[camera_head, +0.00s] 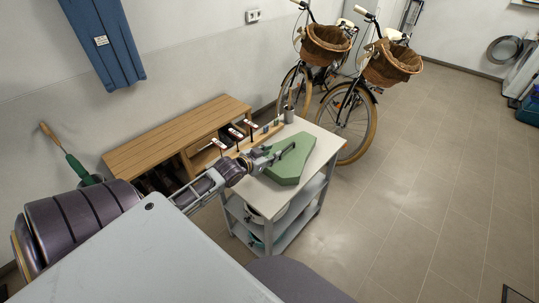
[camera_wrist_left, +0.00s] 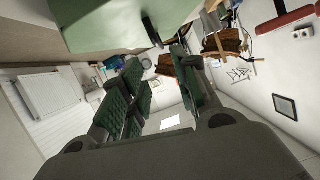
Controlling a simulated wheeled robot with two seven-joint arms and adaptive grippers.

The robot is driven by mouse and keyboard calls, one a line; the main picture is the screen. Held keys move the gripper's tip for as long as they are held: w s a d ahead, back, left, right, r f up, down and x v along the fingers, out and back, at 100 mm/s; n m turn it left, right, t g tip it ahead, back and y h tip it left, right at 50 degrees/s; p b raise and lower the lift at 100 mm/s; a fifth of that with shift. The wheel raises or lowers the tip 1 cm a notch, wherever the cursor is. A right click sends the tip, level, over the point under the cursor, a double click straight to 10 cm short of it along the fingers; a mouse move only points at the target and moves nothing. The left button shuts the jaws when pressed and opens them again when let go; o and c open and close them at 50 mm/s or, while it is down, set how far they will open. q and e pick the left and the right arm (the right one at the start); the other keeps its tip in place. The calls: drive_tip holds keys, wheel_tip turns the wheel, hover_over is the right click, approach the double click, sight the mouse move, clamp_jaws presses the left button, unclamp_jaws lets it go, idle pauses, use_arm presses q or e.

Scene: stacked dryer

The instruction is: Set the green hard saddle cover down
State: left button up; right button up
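The green hard saddle cover (camera_head: 295,163) is a wedge-like block at the top of the white cart (camera_head: 318,150); it appears to lie flat on it. My left gripper (camera_head: 281,153) reaches in from the left, with its fingers over the cover's upper face. In the left wrist view the cover (camera_wrist_left: 105,25) fills the upper left, beyond the fingers. The green-padded fingers of my left gripper (camera_wrist_left: 166,65) stand apart there, with the room showing between them. No cover is seen clamped between the pads. My right gripper is not in view.
A wooden bench (camera_head: 180,132) stands behind the cart along the wall. Two bicycles with wicker baskets (camera_head: 390,64) stand behind.

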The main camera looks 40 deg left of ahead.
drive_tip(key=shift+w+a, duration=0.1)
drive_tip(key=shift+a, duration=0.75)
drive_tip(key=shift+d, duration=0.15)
